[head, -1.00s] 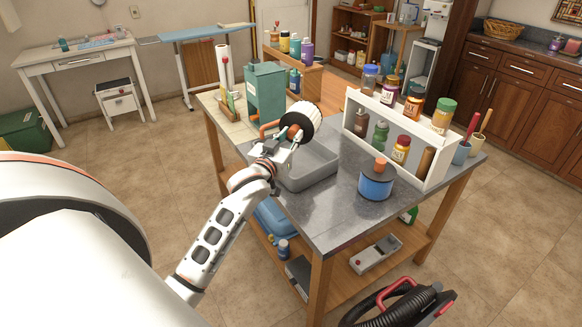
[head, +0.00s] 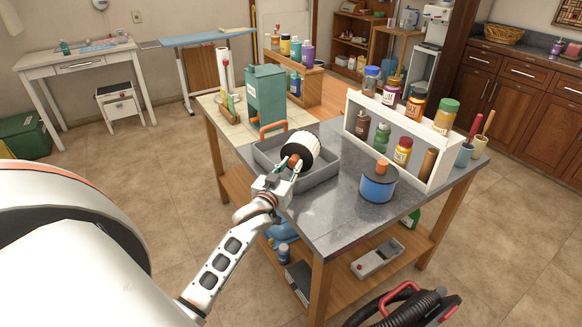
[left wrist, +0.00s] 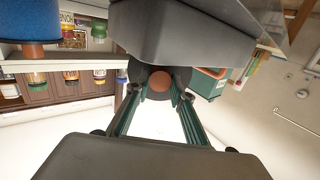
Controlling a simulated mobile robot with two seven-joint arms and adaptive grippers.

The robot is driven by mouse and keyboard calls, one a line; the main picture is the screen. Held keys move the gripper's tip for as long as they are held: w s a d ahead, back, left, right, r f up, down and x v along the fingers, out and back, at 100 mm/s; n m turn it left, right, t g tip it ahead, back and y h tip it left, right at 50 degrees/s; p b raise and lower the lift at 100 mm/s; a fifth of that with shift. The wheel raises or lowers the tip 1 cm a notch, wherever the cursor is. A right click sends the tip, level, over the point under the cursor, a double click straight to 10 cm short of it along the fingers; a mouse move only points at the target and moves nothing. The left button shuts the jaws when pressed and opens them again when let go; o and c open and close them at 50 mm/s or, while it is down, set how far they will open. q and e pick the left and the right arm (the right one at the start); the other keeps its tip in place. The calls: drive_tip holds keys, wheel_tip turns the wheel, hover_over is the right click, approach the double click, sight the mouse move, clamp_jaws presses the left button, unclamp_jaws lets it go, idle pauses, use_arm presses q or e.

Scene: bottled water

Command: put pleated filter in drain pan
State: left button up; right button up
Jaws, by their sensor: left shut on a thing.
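The pleated filter (head: 303,146), a white ribbed cylinder with a dark end and an orange-brown hub, is held by my left gripper (head: 291,168). It is over the grey drain pan (head: 318,174) on the workbench; I cannot tell whether it touches the pan. In the left wrist view the gripper fingers (left wrist: 156,110) close around the hub (left wrist: 158,82), and the dark end of the filter lies beyond them. My right gripper does not show.
A green metal canister (head: 265,95) stands behind the pan. A blue pot with an orange knob (head: 378,183) is right of it. A white rack (head: 398,135) with jars stands at the bench's right. The grey benchtop (head: 335,217) in front is bare.

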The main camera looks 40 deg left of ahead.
use_arm(q)
drive_tip(key=shift+f, duration=0.6)
drive_tip(key=o, duration=1.1)
